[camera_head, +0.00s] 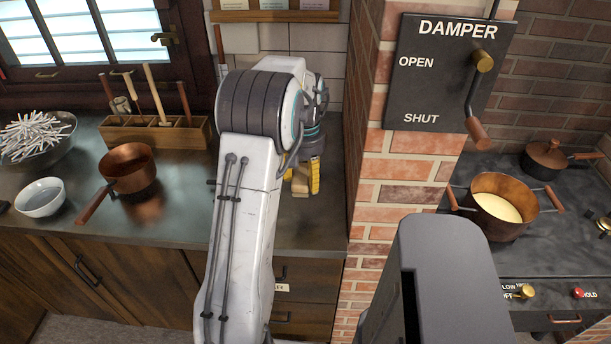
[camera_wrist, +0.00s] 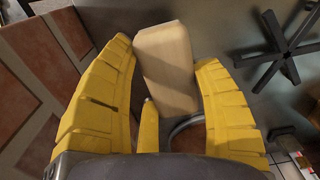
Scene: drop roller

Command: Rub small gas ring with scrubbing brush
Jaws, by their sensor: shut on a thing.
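My gripper (camera_head: 306,181) is over the counter just left of the brick pillar, its yellow fingers partly hidden by my arm. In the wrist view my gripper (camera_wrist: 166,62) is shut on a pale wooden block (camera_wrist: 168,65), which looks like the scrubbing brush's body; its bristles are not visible. The block also shows in the head view (camera_head: 300,178). A dark star-shaped grate (camera_wrist: 288,50), possibly part of the small gas ring, lies right of the fingers in the wrist view, apart from the block. I cannot make out the gas ring in the head view.
The brick pillar (camera_head: 405,176) stands close right of my gripper. A copper pan (camera_head: 128,167), white bowl (camera_head: 40,197) and wooden tool rack (camera_head: 155,133) stand left on the counter. Beyond the pillar, a copper pot (camera_head: 503,220) stands on the stove.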

